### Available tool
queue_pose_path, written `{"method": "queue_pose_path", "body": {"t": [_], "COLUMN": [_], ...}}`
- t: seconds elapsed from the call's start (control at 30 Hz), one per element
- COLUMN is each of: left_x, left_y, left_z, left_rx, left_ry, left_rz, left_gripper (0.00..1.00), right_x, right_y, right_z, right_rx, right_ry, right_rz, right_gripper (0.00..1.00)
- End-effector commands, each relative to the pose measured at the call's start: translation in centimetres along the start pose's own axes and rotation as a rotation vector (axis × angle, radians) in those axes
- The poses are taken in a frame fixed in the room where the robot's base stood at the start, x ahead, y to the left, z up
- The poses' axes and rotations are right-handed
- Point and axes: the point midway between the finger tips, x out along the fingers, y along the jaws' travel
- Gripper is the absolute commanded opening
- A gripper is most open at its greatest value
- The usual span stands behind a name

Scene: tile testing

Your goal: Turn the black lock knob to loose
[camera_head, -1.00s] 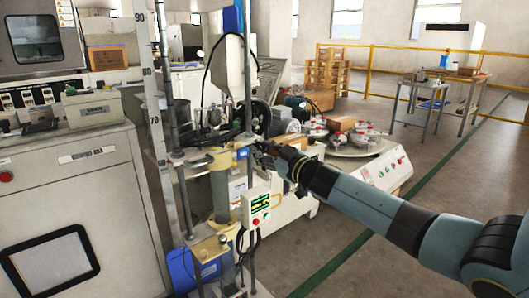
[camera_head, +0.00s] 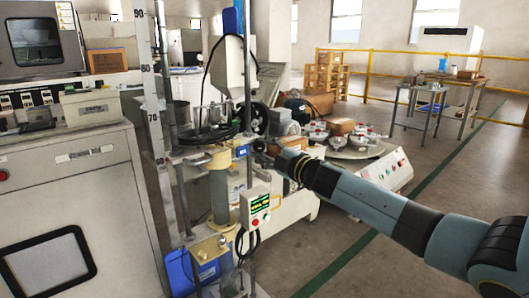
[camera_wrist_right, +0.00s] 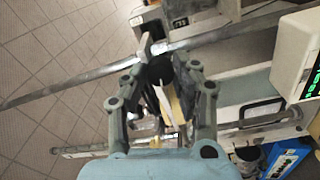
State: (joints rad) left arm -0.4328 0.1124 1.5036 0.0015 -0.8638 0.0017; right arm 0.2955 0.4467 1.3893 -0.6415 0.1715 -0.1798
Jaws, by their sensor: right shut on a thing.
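The black lock knob (camera_wrist_right: 160,70) shows as a dark round end between the fingertips of my right gripper (camera_wrist_right: 163,78) in the right wrist view. The gripper's two grey fingers are closed in on both sides of the knob. In the head view my right gripper (camera_head: 262,152) is at the metal post of the test stand, beside the yellowish clamp (camera_head: 218,158). The fingers and wrist largely hide the knob there. Whether the knob is tight or loose cannot be told. My left gripper is not in view.
A control box (camera_head: 256,207) with a green display hangs just below the gripper. A black handwheel (camera_head: 208,134) lies left of the post. A round table with several red-and-white parts (camera_head: 352,152) stands behind my forearm. The floor at right is open.

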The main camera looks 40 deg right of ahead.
Motion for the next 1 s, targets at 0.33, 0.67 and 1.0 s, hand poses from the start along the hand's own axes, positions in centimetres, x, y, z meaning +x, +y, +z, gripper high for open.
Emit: {"method": "queue_pose_path", "body": {"t": [0.33,0.67,1.0], "left_x": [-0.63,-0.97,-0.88], "left_y": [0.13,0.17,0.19], "left_z": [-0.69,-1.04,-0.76], "left_rx": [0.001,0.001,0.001], "left_ry": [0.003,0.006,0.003], "left_rz": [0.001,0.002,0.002], "left_gripper": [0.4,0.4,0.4], "right_x": [-0.08,-0.09,-0.08], "right_y": [-0.22,-0.22,-0.21], "right_z": [0.02,0.03,0.04], "right_rx": [-0.138,-0.165,-0.164], "right_ry": [0.005,0.005,0.005], "right_rz": [-0.003,-0.004,-0.004], "right_gripper": [0.0,0.0,0.42]}}
